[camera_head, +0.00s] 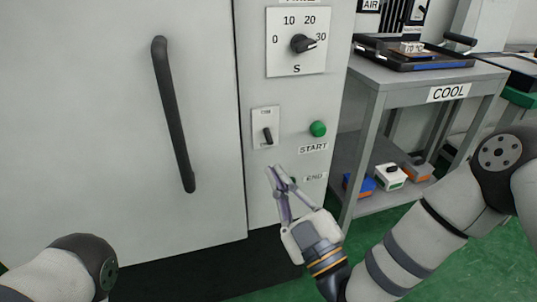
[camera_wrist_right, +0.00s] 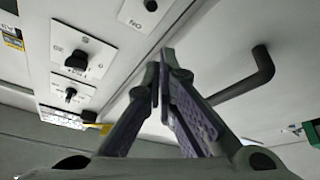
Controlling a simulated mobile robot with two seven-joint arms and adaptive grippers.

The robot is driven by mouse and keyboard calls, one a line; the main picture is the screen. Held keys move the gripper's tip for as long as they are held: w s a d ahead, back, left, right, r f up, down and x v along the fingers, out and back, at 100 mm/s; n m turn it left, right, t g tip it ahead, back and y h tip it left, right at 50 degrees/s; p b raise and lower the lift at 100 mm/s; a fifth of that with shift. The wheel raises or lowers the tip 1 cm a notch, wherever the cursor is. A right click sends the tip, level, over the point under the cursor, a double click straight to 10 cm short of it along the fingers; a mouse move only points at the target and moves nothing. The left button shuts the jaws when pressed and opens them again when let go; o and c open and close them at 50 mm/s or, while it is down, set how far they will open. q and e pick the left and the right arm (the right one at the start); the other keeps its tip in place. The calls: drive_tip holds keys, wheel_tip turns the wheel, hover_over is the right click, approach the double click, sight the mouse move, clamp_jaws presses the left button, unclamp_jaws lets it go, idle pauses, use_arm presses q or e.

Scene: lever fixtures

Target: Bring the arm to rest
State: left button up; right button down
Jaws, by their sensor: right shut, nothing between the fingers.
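My right arm (camera_head: 405,250) reaches in from the right.
The cabinet door has a long dark handle (camera_head: 173,115). The panel carries a dial (camera_head: 302,43) and a green START button (camera_head: 318,129). A grey COOL cart (camera_head: 400,82) stands at the right, with a tray (camera_head: 415,62) on top and several small boxes below.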

drive_tip(key=shift+s+d+f, duration=0.25)
drive_tip(key=shift+s+f, duration=0.05)
drive_tip(key=shift+f, duration=0.05)
